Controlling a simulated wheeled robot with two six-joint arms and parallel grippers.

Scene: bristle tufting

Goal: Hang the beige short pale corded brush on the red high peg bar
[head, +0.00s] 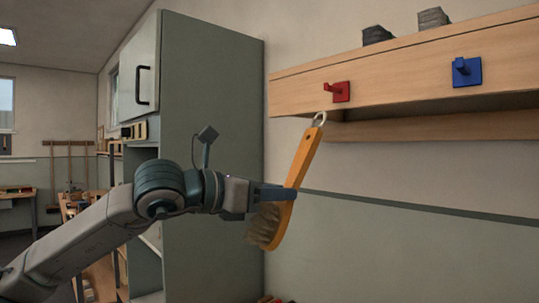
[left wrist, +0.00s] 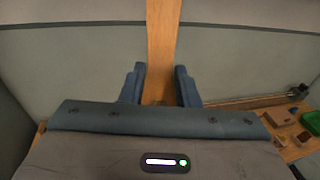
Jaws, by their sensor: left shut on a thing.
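The brush (head: 301,170) has an orange-tan wooden handle, pale bristles at its lower end and a light cord loop at its top. My left gripper (head: 285,192) is shut on it near the middle and holds it in the air, tilted with its top to the right. The handle also shows between the fingers in the left wrist view (left wrist: 161,35). The red peg (head: 336,91) sits on a wooden bar (head: 410,75) on the wall. The loop is just below and left of the red peg, apart from it in the picture. My right gripper is out of view.
A blue peg (head: 466,71) is on the same bar, to the right. Dark grey items stand on top of the bar. A tall grey-green cabinet (head: 212,100) stands left of the brush. A bench with small items (left wrist: 290,128) shows low in the left wrist view.

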